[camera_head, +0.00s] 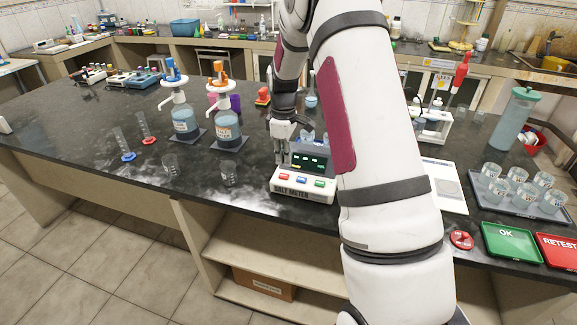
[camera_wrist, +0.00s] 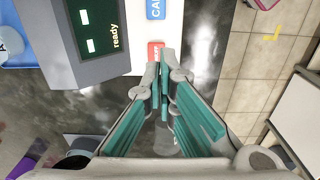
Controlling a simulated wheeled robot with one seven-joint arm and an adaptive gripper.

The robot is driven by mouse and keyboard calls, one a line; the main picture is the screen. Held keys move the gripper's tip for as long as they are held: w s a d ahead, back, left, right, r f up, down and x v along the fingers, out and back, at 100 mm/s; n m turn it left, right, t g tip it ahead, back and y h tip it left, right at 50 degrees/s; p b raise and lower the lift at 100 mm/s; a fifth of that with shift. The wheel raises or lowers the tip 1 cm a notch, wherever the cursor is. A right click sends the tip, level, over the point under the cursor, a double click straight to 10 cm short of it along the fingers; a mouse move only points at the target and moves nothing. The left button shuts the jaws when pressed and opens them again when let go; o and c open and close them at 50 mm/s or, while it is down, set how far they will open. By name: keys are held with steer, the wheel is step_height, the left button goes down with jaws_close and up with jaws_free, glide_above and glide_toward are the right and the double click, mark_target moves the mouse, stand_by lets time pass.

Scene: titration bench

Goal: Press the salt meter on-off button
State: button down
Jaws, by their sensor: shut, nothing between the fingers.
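The salt meter (camera_head: 290,195) stands near the front edge of the dark bench, with a dark screen and a row of red, blue and green buttons. In the wrist view its screen (camera_wrist: 97,30) is lit and reads "ready". The red button (camera_wrist: 153,46) lies just beyond my fingertips, and its label is partly hidden by them. The blue button (camera_wrist: 156,8) is farther up. My gripper (camera_head: 281,161) is shut and empty, pointing down over the meter's left side. In the wrist view its fingertips (camera_wrist: 165,62) are at the red button; whether they touch it is unclear.
Two dispenser bottles (camera_head: 227,128) and an empty beaker (camera_head: 229,173) stand left of the meter. At right are a tray of beakers (camera_head: 528,205), a green OK tray (camera_head: 512,243) and a red RETEST tray (camera_head: 558,249). The bench's front edge is close below the meter.

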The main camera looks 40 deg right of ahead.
mark_target(283, 176)
step_height(283, 176, up, 8)
steer(key=shift+w+a+b, duration=0.15)
steer(key=shift+b, duration=0.3)
stand_by(0.6)
